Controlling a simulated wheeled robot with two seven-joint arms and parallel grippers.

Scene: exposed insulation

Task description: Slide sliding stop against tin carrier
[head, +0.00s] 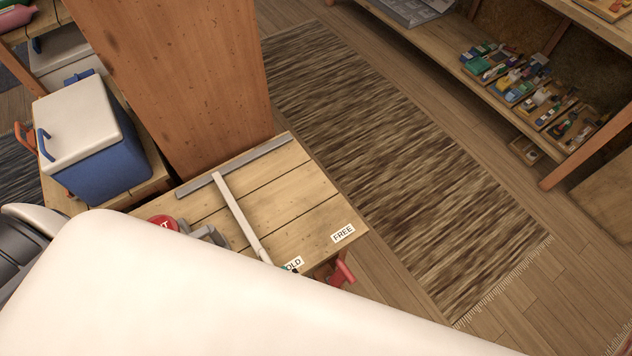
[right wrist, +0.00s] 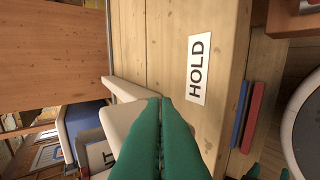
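The sliding stop (head: 238,212), a long cream bar, runs across the bench from a grey rail at the back toward the front. A grey carrier-like piece (head: 207,236) with a red round lettered top (head: 163,222) beside it lies left of the stop, with a visible gap; my white arm partly hides both. In the right wrist view, my right gripper (right wrist: 160,101) has its green fingers together beside the stop (right wrist: 126,90); whether they touch it is unclear. Two green tips at the bottom edge look like my left gripper (right wrist: 269,173), spread apart.
The wooden bench (head: 300,200) carries a HOLD label (right wrist: 198,69) and a FREE label (head: 343,233) along its front. A tall wooden panel (head: 175,75) stands behind it. A blue cooler (head: 100,140) stands at left. Bench room right of the stop is clear.

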